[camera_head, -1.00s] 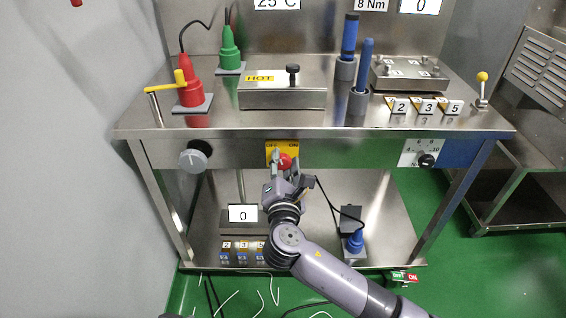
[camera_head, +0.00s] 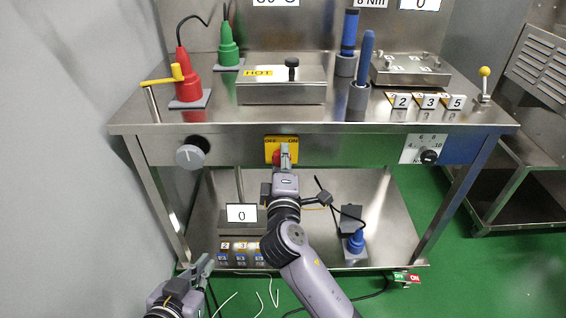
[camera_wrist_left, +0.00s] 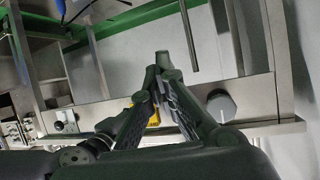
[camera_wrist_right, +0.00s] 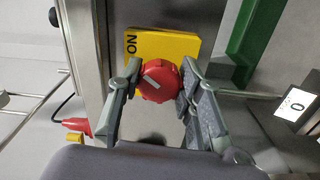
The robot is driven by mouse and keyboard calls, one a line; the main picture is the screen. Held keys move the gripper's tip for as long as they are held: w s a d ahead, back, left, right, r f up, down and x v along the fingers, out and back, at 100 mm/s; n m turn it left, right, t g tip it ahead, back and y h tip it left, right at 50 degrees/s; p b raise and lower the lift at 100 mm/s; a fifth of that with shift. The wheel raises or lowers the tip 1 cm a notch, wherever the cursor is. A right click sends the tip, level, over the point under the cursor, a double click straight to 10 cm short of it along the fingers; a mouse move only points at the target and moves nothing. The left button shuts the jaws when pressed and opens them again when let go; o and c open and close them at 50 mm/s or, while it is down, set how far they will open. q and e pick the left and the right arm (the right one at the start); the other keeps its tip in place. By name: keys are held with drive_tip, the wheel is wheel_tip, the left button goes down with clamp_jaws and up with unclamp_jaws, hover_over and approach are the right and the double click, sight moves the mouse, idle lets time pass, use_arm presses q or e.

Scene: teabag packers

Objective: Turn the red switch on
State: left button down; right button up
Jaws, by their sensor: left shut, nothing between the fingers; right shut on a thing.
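The red switch (camera_wrist_right: 160,81) is a round knob with a white line mark on a yellow plate (camera_wrist_right: 165,45), whose ON label shows in the right wrist view. The white mark lies diagonal. In the head view the red switch (camera_head: 276,157) peeks out beside my right gripper (camera_head: 285,152), under the table's front edge. My right gripper (camera_wrist_right: 157,88) is shut on the knob, a finger on each side. My left gripper (camera_head: 207,262) is shut and empty at the lower left, low in front of the table; its closed fingertips show in the left wrist view (camera_wrist_left: 163,62).
A grey knob (camera_head: 191,154) is left of the switch and a black dial (camera_head: 428,156) right of it, both on the front panel. The tabletop holds a red plug (camera_head: 187,84), a green plug (camera_head: 228,48) and a HOT box (camera_head: 283,88). A lower shelf holds a display (camera_head: 242,213).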

use_arm(q)
drive_tip(key=shift+w+d+r+t, duration=0.2)
drive_tip(key=shift+w+r+t, duration=0.2)
drive_tip(key=shift+r, duration=0.25)
drive_tip(key=shift+w+d+r+t, duration=0.15)
drive_tip(key=shift+w+r+t, duration=0.25)
drive_tip(key=shift+r, duration=0.25)
use_arm(e)
drive_tip(key=shift+f+m, duration=0.1)
drive_tip(key=shift+m, duration=0.8)
drive_tip(key=o, duration=1.2)
drive_tip(key=s, duration=1.2)
drive_tip(key=shift+d, duration=0.1)
